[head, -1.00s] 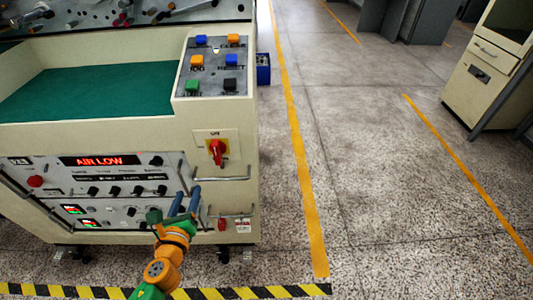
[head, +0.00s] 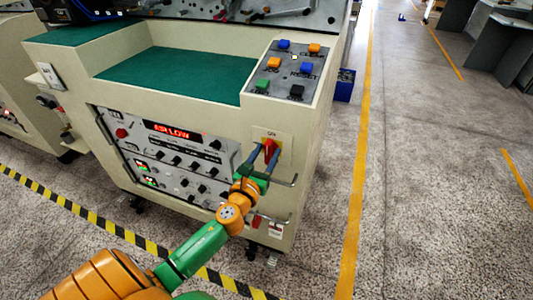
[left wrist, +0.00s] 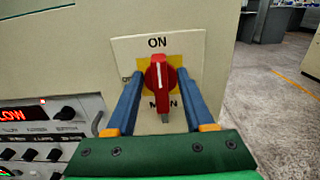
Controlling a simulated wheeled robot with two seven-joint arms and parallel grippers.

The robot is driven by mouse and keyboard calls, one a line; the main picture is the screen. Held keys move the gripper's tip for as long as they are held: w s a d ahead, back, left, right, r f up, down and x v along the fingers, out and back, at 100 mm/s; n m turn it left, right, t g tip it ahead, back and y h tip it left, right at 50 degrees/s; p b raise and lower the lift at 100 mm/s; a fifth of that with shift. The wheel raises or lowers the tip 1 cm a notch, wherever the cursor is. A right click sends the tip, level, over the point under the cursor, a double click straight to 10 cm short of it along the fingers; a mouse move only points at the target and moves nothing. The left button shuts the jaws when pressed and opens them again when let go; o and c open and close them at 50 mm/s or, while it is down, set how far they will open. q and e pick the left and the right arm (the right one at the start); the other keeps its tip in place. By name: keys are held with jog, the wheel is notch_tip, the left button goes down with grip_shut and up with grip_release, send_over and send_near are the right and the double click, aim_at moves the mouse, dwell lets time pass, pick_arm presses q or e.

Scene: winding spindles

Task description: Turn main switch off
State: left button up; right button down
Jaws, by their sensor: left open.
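The main switch is a red rotary knob (left wrist: 160,78) on a yellow square over a white plate marked ON and MAIN (left wrist: 128,50). Its white line points up toward ON. In the head view the red knob (head: 270,149) is on the right part of the machine's front. My left gripper (head: 262,160) is in front of it. In the left wrist view its two blue fingers (left wrist: 156,95) are open, one on each side of the knob, with gaps visible. Part of the OFF label is hidden behind the left finger. My right gripper is not in view.
The machine's control panel (head: 170,158) with a red display and black knobs lies left of the switch. A metal handle (head: 285,181) sticks out just below it. A button box (head: 290,70) is above. Open floor (head: 420,200) lies to the right.

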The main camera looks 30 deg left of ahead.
pick_arm(q)
grip_shut()
jog(key=n, duration=0.5)
jog(key=shift+a+f, duration=0.15)
jog(key=shift+a, duration=0.05)
jog(key=n, duration=0.4)
jog(key=shift+s+a+f+n+b, duration=0.1)
jog(key=shift+a+n+b, duration=0.1)
jog(key=shift+n+b, duration=0.1)
jog(key=n, duration=0.4)
jog(key=shift+a+f, duration=0.1)
jog(key=shift+f, duration=0.1)
jog(key=shift+f+n, duration=0.15)
jog(key=shift+n, duration=2.15)
grip_release()
